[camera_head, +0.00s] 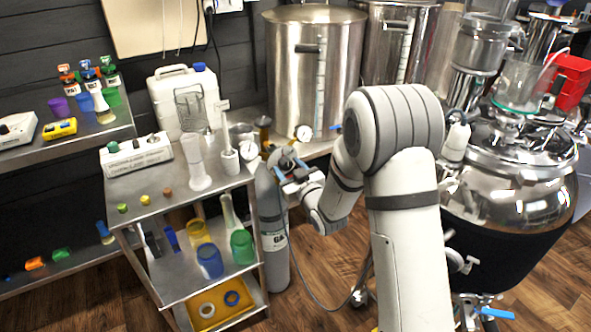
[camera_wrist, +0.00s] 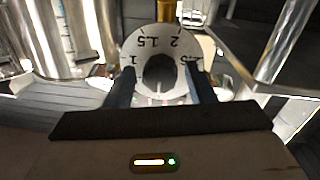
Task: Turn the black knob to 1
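In the wrist view a white dial plate (camera_wrist: 135,55) with the marks 1, 1.5, 2 and 2.5 faces me. The black knob (camera_wrist: 160,72) sits at its centre, and its pointer setting cannot be read. My gripper (camera_wrist: 160,82) is open, with one dark finger on each side of the knob and a visible gap to it on both sides. In the head view my gripper (camera_head: 287,168) is at the top of the grey gas cylinder (camera_head: 270,220), and the knob is too small and covered to make out there.
A metal cart (camera_head: 160,205) with white vessels and small coloured pieces stands left of the cylinder. A large steel pot (camera_head: 310,75) is behind, with a steel kettle (camera_head: 510,190) at the right. A hose hangs beside the cylinder. Wooden floor shows in front.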

